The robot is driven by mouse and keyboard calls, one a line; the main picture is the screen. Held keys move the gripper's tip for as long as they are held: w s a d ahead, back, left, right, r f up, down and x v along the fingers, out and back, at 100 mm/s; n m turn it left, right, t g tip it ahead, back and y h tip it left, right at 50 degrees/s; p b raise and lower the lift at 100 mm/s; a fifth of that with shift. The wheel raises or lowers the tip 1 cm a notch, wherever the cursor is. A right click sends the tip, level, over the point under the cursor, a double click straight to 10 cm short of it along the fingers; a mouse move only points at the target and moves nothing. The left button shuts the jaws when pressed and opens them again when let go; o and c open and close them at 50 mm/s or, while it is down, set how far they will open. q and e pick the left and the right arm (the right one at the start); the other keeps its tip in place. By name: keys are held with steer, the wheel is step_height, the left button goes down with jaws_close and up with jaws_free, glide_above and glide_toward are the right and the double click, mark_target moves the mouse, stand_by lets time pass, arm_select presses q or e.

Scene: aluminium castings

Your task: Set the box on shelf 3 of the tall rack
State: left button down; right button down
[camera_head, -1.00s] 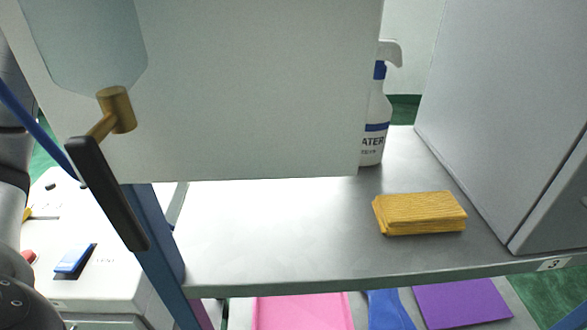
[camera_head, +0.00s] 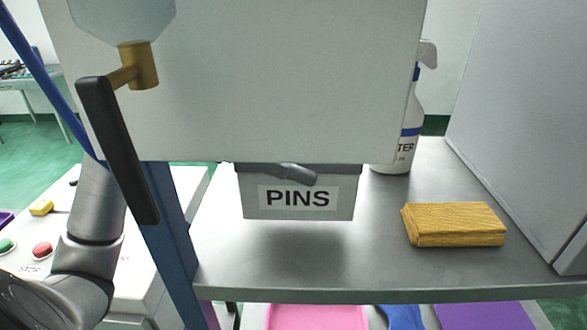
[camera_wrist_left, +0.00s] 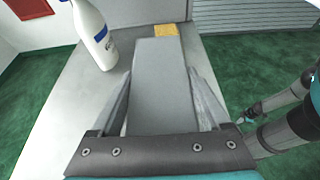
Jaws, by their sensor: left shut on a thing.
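The box is a grey bin with a lid and a "PINS" label (camera_head: 297,205). In the head view it hangs upright over the metal shelf (camera_head: 370,265), with a shadow and a gap below it. In the left wrist view the box (camera_wrist_left: 160,65) lies between the fingers of my left gripper (camera_wrist_left: 160,95), which is shut on it. In the head view a fingertip of my left gripper (camera_head: 295,175) shows at the lid; the rest is hidden behind a pale panel. A small gripper (camera_wrist_left: 243,118), seemingly my right, shows at the wrist view's right; its jaws are unclear.
A spray bottle (camera_head: 398,140) stands behind, partly hidden by the pale panel (camera_head: 250,85). A grey cabinet (camera_head: 520,120) bounds the right. A blue post (camera_head: 168,220) stands at the shelf's left end.

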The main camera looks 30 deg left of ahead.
arm_select(q)
step_height(320, 180, down, 2)
jaws_free()
steer(key=shift+f, duration=0.15)
stand_by(0.3)
steer(key=b+v, duration=0.1)
steer(key=v, duration=1.1)
steer(key=shift+w, duration=0.1)
